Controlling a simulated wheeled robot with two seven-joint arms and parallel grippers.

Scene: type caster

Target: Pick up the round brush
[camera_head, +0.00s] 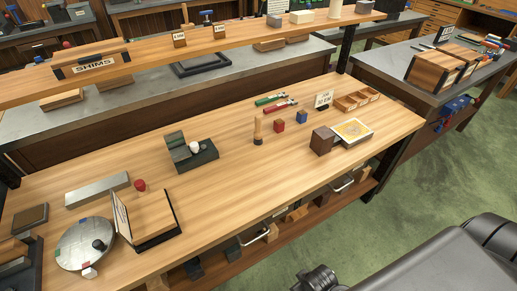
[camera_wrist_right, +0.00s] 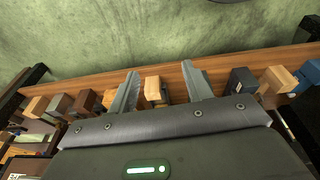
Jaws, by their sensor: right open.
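A small upright thing with a light wooden handle and a dark lower end (camera_head: 258,131), which looks like the round brush, stands on the wooden bench top near its middle. It stands clear of its neighbours. The right wrist view does not show it. My right gripper (camera_wrist_right: 160,78) is open in the right wrist view, with nothing held between its fingers. A light wooden block (camera_wrist_right: 153,87) shows beyond the gap between the fingers; I cannot tell how far away. My left gripper is not in view.
A brown cube (camera_head: 322,140) is farther right. A raised shelf (camera_head: 220,42) crosses behind.

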